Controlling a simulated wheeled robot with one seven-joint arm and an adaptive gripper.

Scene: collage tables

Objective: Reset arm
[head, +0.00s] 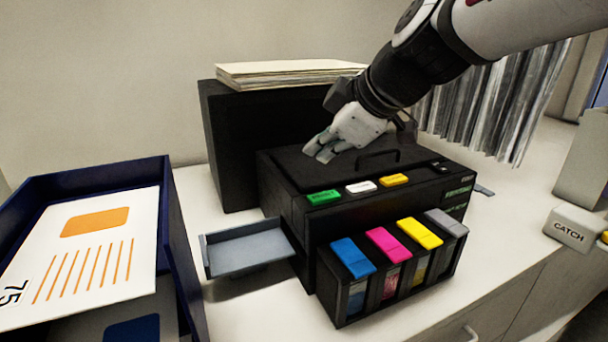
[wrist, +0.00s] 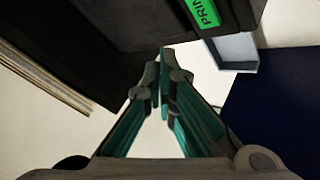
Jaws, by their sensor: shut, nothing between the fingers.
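My gripper (head: 325,150) is at the end of my arm, which reaches in from the upper right of the head view. It appears over the top of the black printer (head: 285,170), near its handle. In the wrist view my gripper (wrist: 163,70) has its fingertips together, with nothing between them. The printer's dark body (wrist: 140,15) and its green button (wrist: 204,12) show just beyond the fingertips there. I cannot tell whether the fingers touch the printer.
Ink cartridges in blue (head: 352,258), magenta, yellow and grey stand at the printer's front. A grey tray (head: 245,252) juts out left. A navy bin (head: 180,240) holds printed sheets. A paper stack (head: 285,72) lies on a black box (head: 230,150) behind. Counter (head: 245,312) is clear in front.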

